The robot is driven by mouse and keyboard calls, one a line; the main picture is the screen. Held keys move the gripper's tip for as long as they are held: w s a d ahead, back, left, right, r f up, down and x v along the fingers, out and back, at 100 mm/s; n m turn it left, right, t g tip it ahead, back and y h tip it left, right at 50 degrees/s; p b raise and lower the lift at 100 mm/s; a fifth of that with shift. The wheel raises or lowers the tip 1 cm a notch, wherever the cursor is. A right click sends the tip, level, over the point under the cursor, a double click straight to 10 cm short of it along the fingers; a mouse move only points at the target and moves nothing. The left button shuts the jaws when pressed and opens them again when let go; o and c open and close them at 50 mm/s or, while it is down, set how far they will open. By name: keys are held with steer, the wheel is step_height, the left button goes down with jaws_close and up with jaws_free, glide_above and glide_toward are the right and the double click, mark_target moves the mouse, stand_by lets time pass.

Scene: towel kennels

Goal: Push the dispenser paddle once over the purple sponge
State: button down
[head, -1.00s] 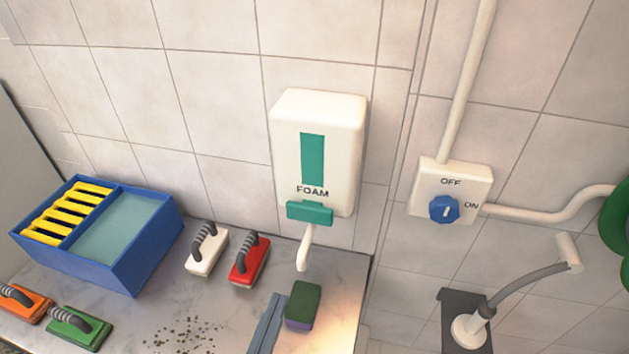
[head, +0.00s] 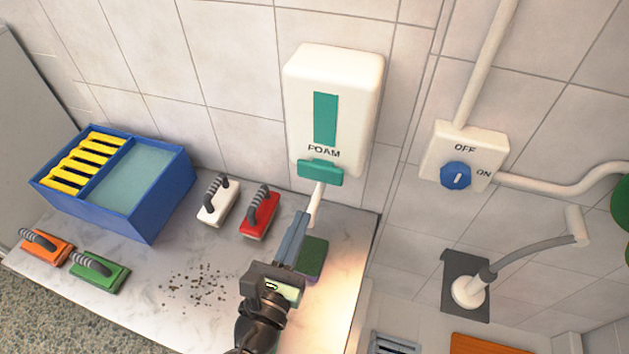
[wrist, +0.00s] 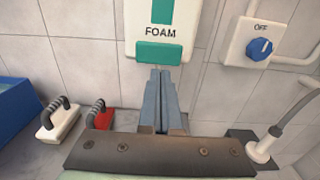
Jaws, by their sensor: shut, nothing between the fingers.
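The white FOAM dispenser (head: 361,100) hangs on the tiled wall, with a teal paddle (head: 320,172) at its lower front. A white spout (head: 317,203) points down below the paddle. The sponge (head: 314,256), green on top with purple beneath, lies on the counter below the spout, partly hidden by my gripper. My gripper (head: 302,218) is shut and empty, its grey fingers pointing up toward the dispenser. In the wrist view the fingertips (wrist: 160,72) are just below the paddle (wrist: 158,54); I cannot tell whether they touch it. The sponge is hidden there.
White (head: 219,203) and red (head: 259,214) handled brushes stand left of the dispenser. A blue bin (head: 150,215), orange (head: 47,248) and green (head: 99,272) brushes and dark crumbs are farther left. A blue-knobbed switch (head: 456,176) and a bent grey hose (head: 530,255) are on the right.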

mark_target(320, 175)
steer(key=p+x, duration=0.1)
steer(key=x, duration=0.7)
steer(key=shift+w, duration=0.3)
steer(key=shift+d, duration=0.1)
